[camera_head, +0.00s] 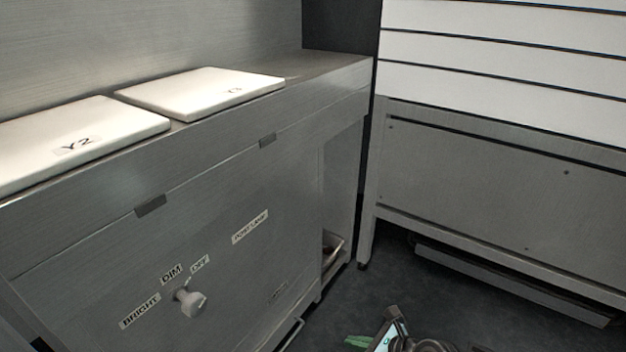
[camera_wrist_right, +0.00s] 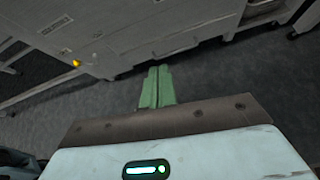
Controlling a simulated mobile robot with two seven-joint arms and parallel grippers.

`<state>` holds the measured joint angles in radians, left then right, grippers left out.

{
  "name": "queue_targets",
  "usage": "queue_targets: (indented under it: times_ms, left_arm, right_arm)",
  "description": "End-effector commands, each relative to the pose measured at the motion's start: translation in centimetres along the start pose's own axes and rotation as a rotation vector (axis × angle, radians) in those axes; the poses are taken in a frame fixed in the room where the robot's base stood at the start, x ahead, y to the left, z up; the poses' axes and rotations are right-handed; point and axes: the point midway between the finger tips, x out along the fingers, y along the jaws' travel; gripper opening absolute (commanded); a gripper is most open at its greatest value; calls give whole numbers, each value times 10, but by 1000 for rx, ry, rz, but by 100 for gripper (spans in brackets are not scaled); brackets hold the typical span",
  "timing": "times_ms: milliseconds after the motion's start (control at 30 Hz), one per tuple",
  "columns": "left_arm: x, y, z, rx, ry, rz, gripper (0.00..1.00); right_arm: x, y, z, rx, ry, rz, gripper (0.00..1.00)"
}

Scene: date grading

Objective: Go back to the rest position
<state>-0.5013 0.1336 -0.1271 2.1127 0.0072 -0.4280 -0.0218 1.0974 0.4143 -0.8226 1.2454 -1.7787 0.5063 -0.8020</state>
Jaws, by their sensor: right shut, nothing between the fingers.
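My right gripper (camera_head: 357,341) shows at the bottom edge of the head view, low over the dark floor and to the right of the metal cabinet. Its green fingers are together and empty in the right wrist view (camera_wrist_right: 157,88), with floor and the foot of pale furniture beyond them. The fingers touch nothing that I can see. My left gripper is not in either view.
A metal cabinet (camera_head: 210,215) with a knob (camera_head: 188,301) marked bright, dim and off stands at left. White plates labelled Y2 (camera_head: 75,135) and Y3 (camera_head: 205,92) lie on top. A slatted unit (camera_head: 480,160) stands at right. Dark floor (camera_head: 440,290) lies between.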

Motion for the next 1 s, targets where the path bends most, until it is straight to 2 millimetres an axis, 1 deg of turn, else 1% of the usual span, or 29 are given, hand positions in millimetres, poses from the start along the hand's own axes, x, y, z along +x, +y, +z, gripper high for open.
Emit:
queue_targets:
  times_ms: [33,167,267,367,400,467,600,767,800,967,1000]
  left_arm:
    - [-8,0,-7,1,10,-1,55]
    - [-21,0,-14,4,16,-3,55]
    - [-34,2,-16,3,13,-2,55]
    - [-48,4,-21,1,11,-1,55]
    - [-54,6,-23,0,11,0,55]
    - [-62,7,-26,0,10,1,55]
    - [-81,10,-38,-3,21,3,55]
    - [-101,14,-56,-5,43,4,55]
    - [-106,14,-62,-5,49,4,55]
    - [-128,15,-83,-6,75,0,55]
    - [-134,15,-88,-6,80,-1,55]
  right_arm:
    - [-6,13,8,64,-33,12,0]
    - [-15,46,14,264,-111,44,0]
    - [-27,71,20,456,-179,66,0]
    - [-45,97,25,697,-254,85,0]
    - [-53,107,27,802,-283,90,0]
    - [-67,119,29,959,-327,93,0]
    - [-101,141,27,1329,-417,84,0]
    - [-145,161,17,1746,-515,46,0]
    - [-157,166,13,1851,-538,32,0]
    - [-208,185,-2,2252,-637,-35,0]
    - [-222,190,-5,2348,-663,-54,0]
